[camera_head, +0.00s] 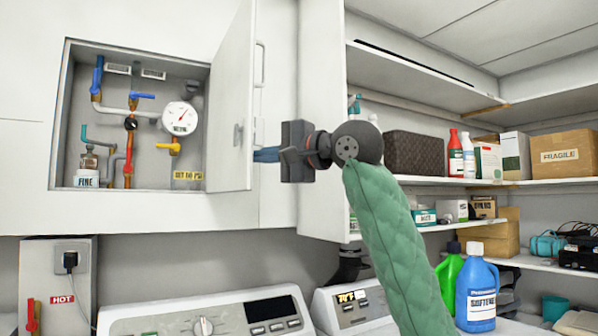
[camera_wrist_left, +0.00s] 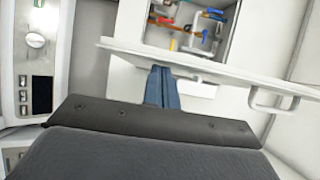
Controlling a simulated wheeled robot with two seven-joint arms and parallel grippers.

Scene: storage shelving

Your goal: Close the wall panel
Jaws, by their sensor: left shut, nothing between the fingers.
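The wall panel (camera_head: 231,110) is a white door standing open at the right side of a recessed wall box (camera_head: 57,150). A handle (camera_head: 260,65) is on its outer side and a small latch on its inner face. In the left wrist view the panel (camera_wrist_left: 215,66) shows edge-on with its handle (camera_wrist_left: 274,108) at right. My left gripper (camera_head: 262,155) is shut and empty, its blue fingers just right of the panel's outer side. In the left wrist view the fingertips (camera_wrist_left: 161,70) reach the panel's edge; contact is unclear. My right gripper is out of view.
The box holds pipes, valves and a gauge (camera_head: 180,118). A white cabinet door (camera_head: 322,120) stands behind my wrist. Shelves with boxes and bottles are at right. A washer (camera_head: 215,315) and a second machine (camera_head: 352,305) stand below.

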